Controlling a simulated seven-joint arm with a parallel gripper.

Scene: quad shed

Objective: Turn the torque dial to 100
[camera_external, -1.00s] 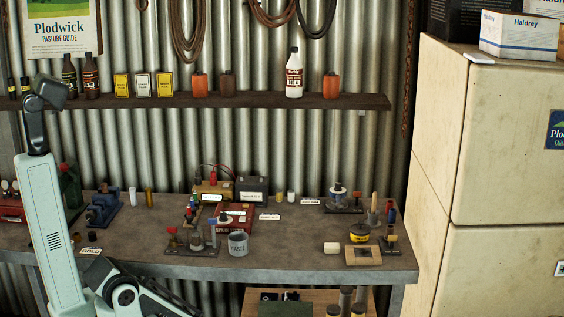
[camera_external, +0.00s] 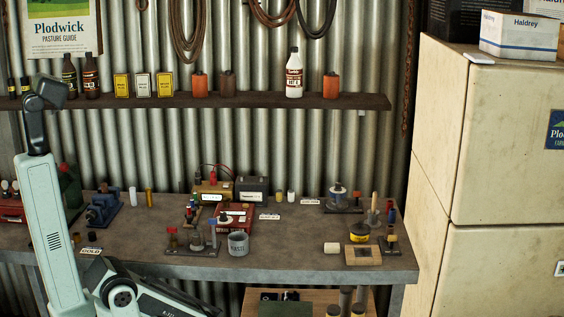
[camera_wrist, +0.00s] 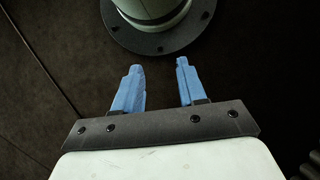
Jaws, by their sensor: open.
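No dial can be surely told as the torque dial; the labels are too small to read. A red box with a white round top piece (camera_external: 233,215) stands mid-bench in the external view. A round white and dark dial-like piece (camera_external: 338,191) stands on a dark plate further right. My gripper (camera_wrist: 159,66) shows in the wrist view with two blue fingers apart and nothing between them. It is over a dark floor, close to my own round base. The external view does not show my gripper, so it is away from the bench items.
The workbench (camera_external: 290,262) holds many small items, including a grey cup marked waste (camera_external: 238,244), a yellow tin (camera_external: 359,233) and a wooden block (camera_external: 363,255). A shelf (camera_external: 240,101) hangs above. A cream cabinet (camera_external: 480,170) stands at right. The bench's front middle is fairly clear.

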